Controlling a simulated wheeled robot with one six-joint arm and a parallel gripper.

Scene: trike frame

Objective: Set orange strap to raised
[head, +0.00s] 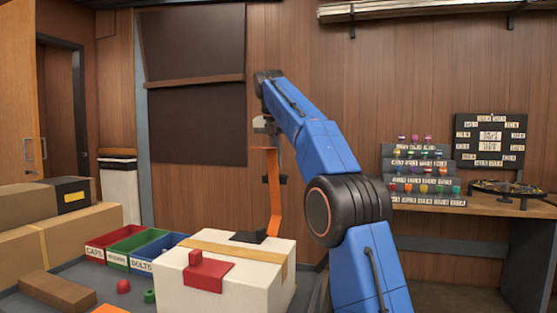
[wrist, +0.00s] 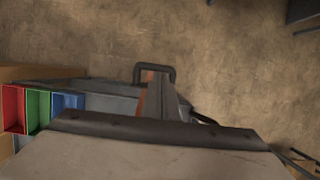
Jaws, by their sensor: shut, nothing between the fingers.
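The orange strap (head: 275,205) stands nearly upright in the head view. It rises from a black base (head: 248,237) on top of a white box (head: 225,270), and a black piece crosses it about halfway up. My gripper (head: 264,128) is shut and empty, just above the strap's upper end; whether they touch cannot be told. In the wrist view a short orange strip (wrist: 148,76) shows beside a black loop (wrist: 155,69); the rest of the strap is hidden there.
Red (head: 108,247), green (head: 134,241) and blue (head: 160,248) bins stand left of the white box. A red block (head: 207,272) sits on the box's near side. Cardboard boxes (head: 75,230) fill the left. A bench (head: 480,207) with coloured items is at right.

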